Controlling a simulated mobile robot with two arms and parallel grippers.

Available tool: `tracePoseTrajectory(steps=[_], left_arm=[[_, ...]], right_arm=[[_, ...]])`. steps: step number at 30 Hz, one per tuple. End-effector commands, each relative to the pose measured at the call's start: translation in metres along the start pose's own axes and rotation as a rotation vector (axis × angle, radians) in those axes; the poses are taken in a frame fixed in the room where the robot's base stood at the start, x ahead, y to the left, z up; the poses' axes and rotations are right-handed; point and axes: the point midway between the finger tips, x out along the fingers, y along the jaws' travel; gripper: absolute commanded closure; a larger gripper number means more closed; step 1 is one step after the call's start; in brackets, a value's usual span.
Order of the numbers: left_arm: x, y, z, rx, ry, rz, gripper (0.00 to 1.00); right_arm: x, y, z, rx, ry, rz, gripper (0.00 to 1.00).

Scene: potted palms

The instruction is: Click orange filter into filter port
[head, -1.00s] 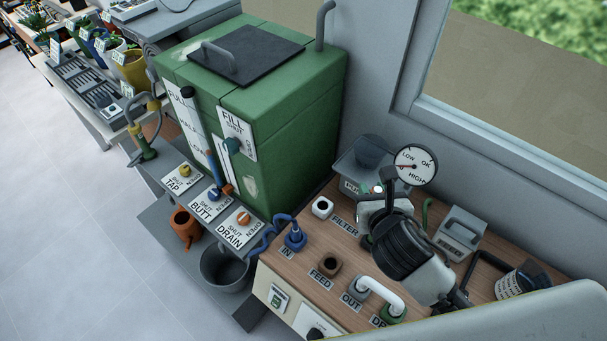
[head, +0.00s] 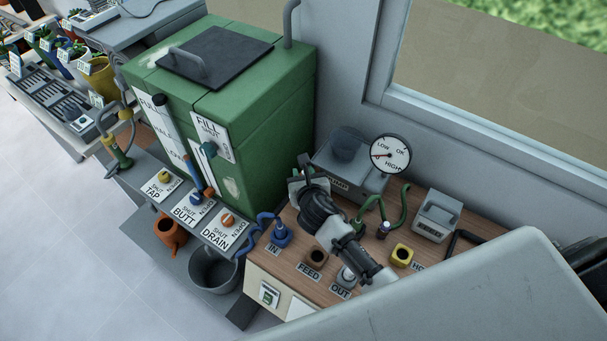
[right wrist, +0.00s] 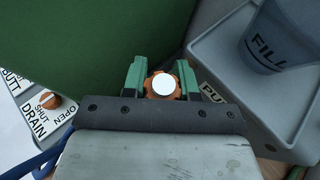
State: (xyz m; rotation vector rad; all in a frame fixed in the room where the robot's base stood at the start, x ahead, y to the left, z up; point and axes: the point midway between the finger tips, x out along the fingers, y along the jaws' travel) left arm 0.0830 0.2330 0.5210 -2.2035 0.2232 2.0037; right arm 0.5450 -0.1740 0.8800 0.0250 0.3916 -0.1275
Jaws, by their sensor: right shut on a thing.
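The orange filter (right wrist: 178,84), with a white round top, is between the two green fingers of my right gripper (right wrist: 161,78) in the right wrist view. The gripper is shut on it. In the head view my right gripper (head: 302,182) is above the back left of the wooden bench top, beside the pump. The filter cannot be made out there. The filter port and its label are hidden behind the gripper and wrist, so I cannot tell whether the filter touches the port. My left gripper is not in view.
The green tank (head: 265,110) stands close to the left of the gripper. The grey pump (head: 345,170) and round gauge (head: 390,154) are to its right. The blue hose (head: 281,234), feed port (head: 315,258) and yellow port (head: 402,255) crowd the bench.

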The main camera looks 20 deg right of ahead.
Motion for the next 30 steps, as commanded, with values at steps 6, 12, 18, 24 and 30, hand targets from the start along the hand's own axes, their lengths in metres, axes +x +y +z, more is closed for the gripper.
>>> tracePoseTrajectory(steps=[6,12,18,24,30], left_arm=[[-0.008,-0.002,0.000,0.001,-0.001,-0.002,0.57],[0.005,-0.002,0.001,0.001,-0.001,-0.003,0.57],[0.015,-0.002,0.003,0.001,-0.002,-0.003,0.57],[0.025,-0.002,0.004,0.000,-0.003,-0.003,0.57],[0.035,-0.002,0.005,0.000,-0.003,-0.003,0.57]], right_arm=[[-0.002,0.000,0.001,-0.003,0.002,0.004,0.95],[0.004,0.000,-0.015,-0.003,0.003,0.004,0.95],[0.010,0.000,-0.028,-0.002,0.002,0.004,0.95],[0.015,0.000,-0.041,-0.003,0.003,0.004,0.95],[0.020,0.000,-0.052,-0.003,0.003,0.004,0.95]])
